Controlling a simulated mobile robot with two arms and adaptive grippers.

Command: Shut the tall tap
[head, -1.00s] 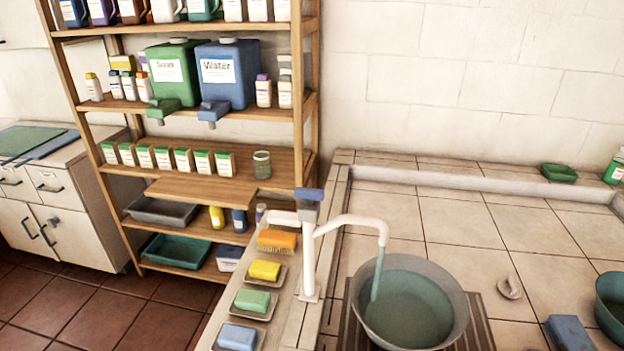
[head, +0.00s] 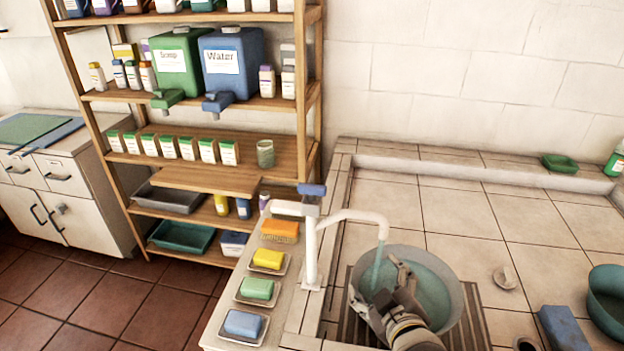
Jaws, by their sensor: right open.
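The tall tap (head: 312,240) is white and stands upright on the counter's left ledge. Its blue handle (head: 311,190) is on top. Its spout curves to the right, and a teal stream of water (head: 377,268) runs from it into a round grey basin (head: 452,290) holding teal water. My right gripper (head: 381,286) comes in from the bottom, open and empty. It shows in front of the basin, below the spout and to the lower right of the handle, apart from it. It hides part of the basin. My left gripper is out of view.
Soap dishes with blue, green and yellow bars (head: 257,289) and an orange brush (head: 281,231) line the ledge left of the tap. A wooden shelf (head: 310,130) stands behind. A blue block (head: 563,327) and a teal bowl (head: 607,300) are at right. The tiles between are mostly clear.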

